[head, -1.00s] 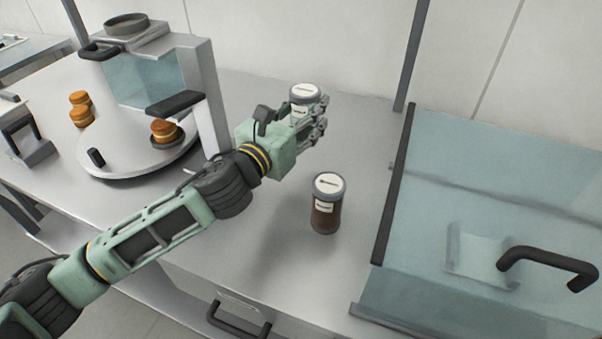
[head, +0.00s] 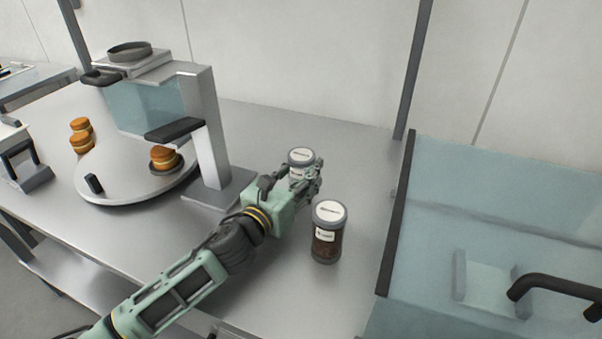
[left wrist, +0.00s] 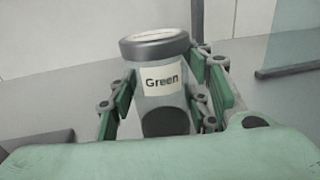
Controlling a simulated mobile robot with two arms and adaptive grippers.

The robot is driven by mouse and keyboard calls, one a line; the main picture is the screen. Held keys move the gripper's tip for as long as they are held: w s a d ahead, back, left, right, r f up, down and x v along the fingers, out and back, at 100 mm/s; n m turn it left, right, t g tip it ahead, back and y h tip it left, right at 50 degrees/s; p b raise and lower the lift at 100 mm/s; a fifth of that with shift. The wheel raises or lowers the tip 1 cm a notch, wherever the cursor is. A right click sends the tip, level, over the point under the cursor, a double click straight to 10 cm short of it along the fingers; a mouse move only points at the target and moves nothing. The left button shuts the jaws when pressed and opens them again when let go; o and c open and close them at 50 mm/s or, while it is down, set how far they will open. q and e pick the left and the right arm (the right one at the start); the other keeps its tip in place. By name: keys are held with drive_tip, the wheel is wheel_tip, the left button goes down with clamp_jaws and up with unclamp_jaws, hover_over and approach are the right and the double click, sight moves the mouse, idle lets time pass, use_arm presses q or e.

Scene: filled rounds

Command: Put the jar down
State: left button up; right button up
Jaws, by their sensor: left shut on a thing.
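My left gripper (head: 304,180) is shut on a clear jar (head: 300,157) with a grey lid and a white top label. In the left wrist view the jar (left wrist: 160,92) stands upright between the green finger pads, and its front label reads "Green". Its lower part looks dark. Its base is hidden, so I cannot tell whether it touches the counter (head: 265,300). A second jar (head: 326,242) with dark brown contents stands upright on the counter, just right of and nearer than my left gripper. My right gripper is not in view.
At left stands a grey machine (head: 205,95) with a round turntable (head: 115,190) bearing filled rounds (head: 163,155). A clear-sided case (head: 480,220) with a dark handle (head: 550,285) closes off the right. Bare counter lies behind the held jar.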

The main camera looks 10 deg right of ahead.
use_arm(q)
drive_tip(key=shift+r, duration=0.1)
drive_tip(key=o, duration=1)
drive_tip(key=shift+c, duration=0.2)
drive_tip(key=o, duration=0.4)
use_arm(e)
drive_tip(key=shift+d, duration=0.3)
use_arm(q)
drive_tip(key=v, duration=1.2)
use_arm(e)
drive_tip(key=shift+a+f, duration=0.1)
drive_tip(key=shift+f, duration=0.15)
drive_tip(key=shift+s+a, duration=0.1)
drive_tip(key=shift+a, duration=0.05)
